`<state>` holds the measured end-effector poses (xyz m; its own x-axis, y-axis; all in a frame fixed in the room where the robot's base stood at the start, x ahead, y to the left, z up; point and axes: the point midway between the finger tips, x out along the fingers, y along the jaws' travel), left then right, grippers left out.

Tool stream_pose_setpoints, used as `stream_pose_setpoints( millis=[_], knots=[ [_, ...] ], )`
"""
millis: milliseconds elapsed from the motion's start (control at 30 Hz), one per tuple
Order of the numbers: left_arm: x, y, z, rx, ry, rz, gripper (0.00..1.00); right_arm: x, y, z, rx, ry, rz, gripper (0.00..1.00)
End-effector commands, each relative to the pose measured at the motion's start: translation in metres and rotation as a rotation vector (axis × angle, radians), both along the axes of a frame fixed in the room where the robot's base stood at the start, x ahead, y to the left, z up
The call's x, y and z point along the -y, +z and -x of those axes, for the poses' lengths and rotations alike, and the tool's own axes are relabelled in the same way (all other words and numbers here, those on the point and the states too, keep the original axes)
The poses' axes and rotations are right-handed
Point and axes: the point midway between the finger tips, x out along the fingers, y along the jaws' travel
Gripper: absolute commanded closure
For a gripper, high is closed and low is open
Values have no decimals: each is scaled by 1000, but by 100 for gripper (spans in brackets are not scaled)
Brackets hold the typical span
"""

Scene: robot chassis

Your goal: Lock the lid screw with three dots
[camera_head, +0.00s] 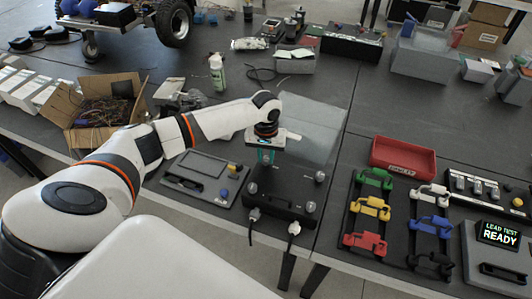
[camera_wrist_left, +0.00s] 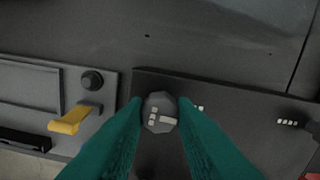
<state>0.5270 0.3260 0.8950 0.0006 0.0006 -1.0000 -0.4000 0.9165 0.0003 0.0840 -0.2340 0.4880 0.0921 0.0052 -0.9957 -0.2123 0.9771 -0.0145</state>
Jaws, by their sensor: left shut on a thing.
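The black box (camera_head: 283,197) stands on the table, with grey knob-like screws on its top, one at the right (camera_head: 320,176) and one at the front right (camera_head: 311,207). My left gripper (camera_head: 265,157) reaches down over the box's back left part. In the left wrist view, its teal fingers (camera_wrist_left: 160,112) are shut on a grey faceted screw head (camera_wrist_left: 160,105) with light square dots in a column and a light bar. Part of the screw head's sides is hidden by the fingers. My right gripper is not in view.
A grey panel with a yellow handle (camera_wrist_left: 72,120) and a dark knob lies left of the box. A translucent sheet (camera_head: 315,120) is behind it. A red tray (camera_head: 403,157) and coloured clamp-like parts (camera_head: 374,209) are to the right. The table behind is partly clear.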

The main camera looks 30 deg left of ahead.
Motion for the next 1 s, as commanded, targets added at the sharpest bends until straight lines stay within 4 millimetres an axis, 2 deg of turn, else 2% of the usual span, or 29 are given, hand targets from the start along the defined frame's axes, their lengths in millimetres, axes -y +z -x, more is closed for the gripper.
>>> stream_pose_setpoints(
  millis=[33, 400, 1000],
  knots=[
    [0, 3, 1, -3, -26, 1, 99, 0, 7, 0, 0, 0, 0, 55],
    [0, 4, 1, -4, -343, 1, 99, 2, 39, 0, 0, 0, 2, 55],
    [0, 1, 0, -1, -914, 0, 99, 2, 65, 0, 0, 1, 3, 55]
  ],
)
